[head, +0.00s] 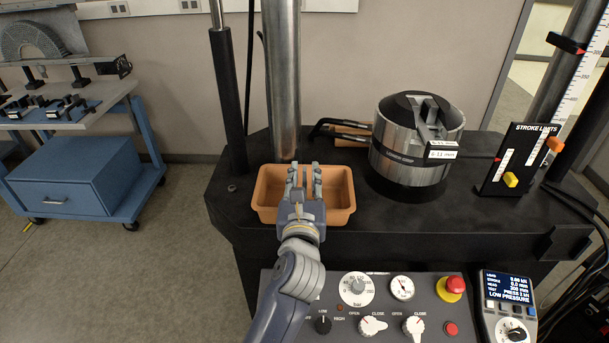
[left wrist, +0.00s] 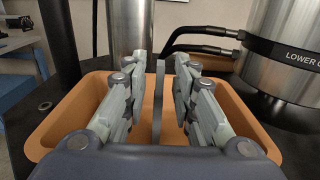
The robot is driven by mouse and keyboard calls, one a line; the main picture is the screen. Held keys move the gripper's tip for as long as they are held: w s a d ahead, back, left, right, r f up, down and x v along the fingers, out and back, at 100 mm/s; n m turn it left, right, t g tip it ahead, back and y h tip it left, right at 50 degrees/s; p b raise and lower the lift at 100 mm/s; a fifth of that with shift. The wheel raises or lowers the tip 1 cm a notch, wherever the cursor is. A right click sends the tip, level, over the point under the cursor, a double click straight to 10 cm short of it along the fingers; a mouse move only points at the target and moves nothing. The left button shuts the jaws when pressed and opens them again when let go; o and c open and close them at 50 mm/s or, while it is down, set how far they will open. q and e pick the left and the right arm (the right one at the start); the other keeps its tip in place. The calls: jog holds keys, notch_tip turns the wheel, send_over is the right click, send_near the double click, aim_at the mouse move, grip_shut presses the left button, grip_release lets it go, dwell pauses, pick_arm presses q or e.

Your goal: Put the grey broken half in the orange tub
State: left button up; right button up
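The orange tub (head: 341,190) stands on the black machine bed, and it fills much of the left wrist view (left wrist: 60,110). My left gripper (head: 304,176) is over the tub, with its fingers pointing away from me. In the left wrist view its two fingers (left wrist: 160,80) are apart. A thin grey slab, which looks like the grey broken half (left wrist: 158,100), stands upright between them, edge-on. A gap shows on each side of it. I cannot tell whether its lower end rests on the tub floor. My right gripper is not in view.
A steel column (head: 282,80) rises just behind the tub. A steel cylinder with a grip (head: 410,150) and black hoses (head: 335,127) stand to the right. The control panel (head: 370,305) lies in front, and a stroke-limits stand (head: 515,160) is at the far right.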

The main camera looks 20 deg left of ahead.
aim_at(304, 178)
pick_arm(q)
jog(key=b+v, duration=0.1)
jog(key=v, duration=0.4)
jog(key=shift+s, duration=0.35)
jog(key=shift+s+d, duration=0.15)
jog(key=shift+s, duration=0.15)
